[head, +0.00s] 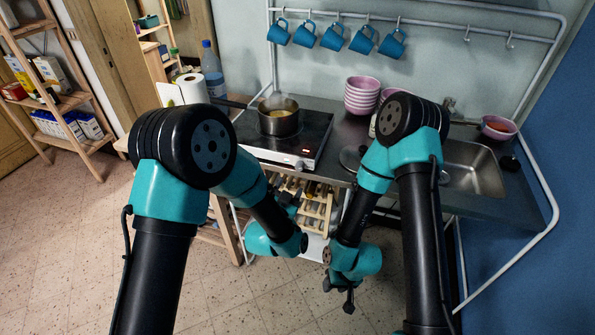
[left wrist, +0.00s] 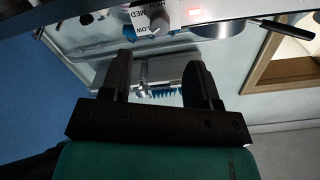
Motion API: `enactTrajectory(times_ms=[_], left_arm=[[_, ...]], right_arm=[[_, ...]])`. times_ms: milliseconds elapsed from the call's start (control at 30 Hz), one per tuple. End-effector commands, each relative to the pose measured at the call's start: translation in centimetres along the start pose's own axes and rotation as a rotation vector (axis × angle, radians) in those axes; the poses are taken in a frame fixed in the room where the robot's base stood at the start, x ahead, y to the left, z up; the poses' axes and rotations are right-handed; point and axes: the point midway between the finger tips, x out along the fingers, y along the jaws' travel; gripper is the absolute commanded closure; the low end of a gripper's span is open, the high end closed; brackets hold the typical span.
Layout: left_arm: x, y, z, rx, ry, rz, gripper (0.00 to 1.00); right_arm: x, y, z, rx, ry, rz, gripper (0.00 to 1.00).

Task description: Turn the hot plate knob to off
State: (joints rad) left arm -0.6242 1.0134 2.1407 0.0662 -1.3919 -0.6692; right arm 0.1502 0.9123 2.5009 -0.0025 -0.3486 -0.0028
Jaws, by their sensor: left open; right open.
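The black hot plate (head: 312,125) is on the counter with a steel pot (head: 279,124) on it. Its pale knob (head: 301,164) is on the front panel, near a small red light. In the left wrist view the knob (left wrist: 157,22) shows beside a label reading LOW, MED and HIGH; its exact setting is unclear. My left gripper (head: 289,196) is open and empty, below and in front of the panel; its fingers (left wrist: 160,78) point towards the knob, apart from it. My right gripper (head: 342,293) is open and empty, lower, in front of the counter.
A wooden rack (head: 316,211) is below the counter. Pink bowls (head: 361,96) and a sink (head: 474,169) are to the right of the hot plate. A paper roll (head: 192,89) and a bottle (head: 212,68) stand to the left. Blue mugs (head: 334,37) hang above.

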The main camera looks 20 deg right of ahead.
Motion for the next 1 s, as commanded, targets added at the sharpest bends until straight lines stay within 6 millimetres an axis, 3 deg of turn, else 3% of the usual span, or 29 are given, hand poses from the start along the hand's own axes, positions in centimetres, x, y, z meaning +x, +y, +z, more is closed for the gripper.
enactTrajectory(times_ms=[300, 500, 900, 1000], left_arm=[[5.5, 0.0, 0.0, -0.001, 0.002, -0.002, 0.44], [7.9, 0.0, 0.0, -0.001, 0.001, -0.001, 0.44], [8.7, 0.0, 0.0, 0.0, 0.0, -0.001, 0.44], [8.7, 0.0, 0.0, 0.0, 0.0, -0.001, 0.52]], right_arm=[[0.0, 0.0, 0.0, 0.0, 0.0, 0.0, 0.57], [0.0, 0.0, 0.0, 0.0, 0.0, 0.0, 0.57], [0.0, 0.0, 0.0, 0.0, 0.0, 0.0, 0.57], [0.0, 0.0, 0.0, 0.0, 0.0, 0.0, 0.57]])
